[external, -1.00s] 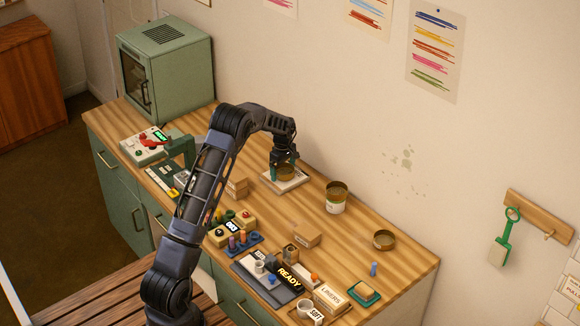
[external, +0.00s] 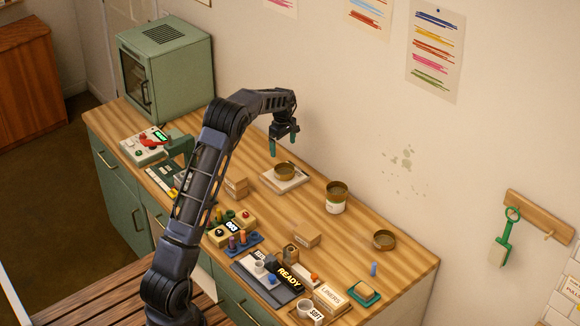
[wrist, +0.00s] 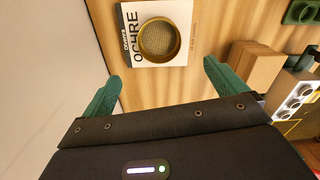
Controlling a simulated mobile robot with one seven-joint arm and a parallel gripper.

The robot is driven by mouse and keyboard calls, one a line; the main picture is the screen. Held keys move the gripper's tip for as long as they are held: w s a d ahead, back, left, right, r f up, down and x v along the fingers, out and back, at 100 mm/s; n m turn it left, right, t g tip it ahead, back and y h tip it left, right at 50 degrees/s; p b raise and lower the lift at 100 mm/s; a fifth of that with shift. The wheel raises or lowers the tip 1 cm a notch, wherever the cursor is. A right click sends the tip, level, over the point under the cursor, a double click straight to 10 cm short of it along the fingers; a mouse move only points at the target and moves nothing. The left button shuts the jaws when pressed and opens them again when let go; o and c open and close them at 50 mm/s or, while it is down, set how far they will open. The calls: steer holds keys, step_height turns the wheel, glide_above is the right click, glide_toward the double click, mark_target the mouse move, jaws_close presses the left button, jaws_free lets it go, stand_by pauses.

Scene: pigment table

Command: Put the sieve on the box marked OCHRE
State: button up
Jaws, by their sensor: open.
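A round brass sieve (external: 285,170) with a mesh bottom sits on a flat white box (external: 270,183) toward the back of the bench. In the wrist view the sieve (wrist: 159,40) lies flat on the box, which is marked OCHRE (wrist: 128,45), and the printed word beside it is readable. My gripper (external: 284,146) is above the sieve, apart from it. Its green fingers are spread wide with nothing between them, as the wrist view also shows (wrist: 162,85).
Cardboard boxes (external: 235,187) stand to the left. The wall is close behind the box.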

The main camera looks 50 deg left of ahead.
steer(key=s+d+r+m+t, duration=0.2)
steer(key=s+d+r+m, duration=0.7)
steer(key=s+d+r, duration=1.25)
steer(key=s+d+f+m+t, duration=0.1)
steer(key=s+d+m, duration=0.2)
steer(key=s, duration=0.7)
steer(key=s+d+f+m, duration=0.1)
steer(key=s+d+m, duration=0.3)
steer(key=s, duration=0.6)
steer(key=s+d+f+m+t, duration=0.1)
steer(key=s+d+m, duration=0.3)
steer(key=s+d, duration=0.3)
steer(key=s, duration=0.3)
steer(key=shift+t, duration=0.3)
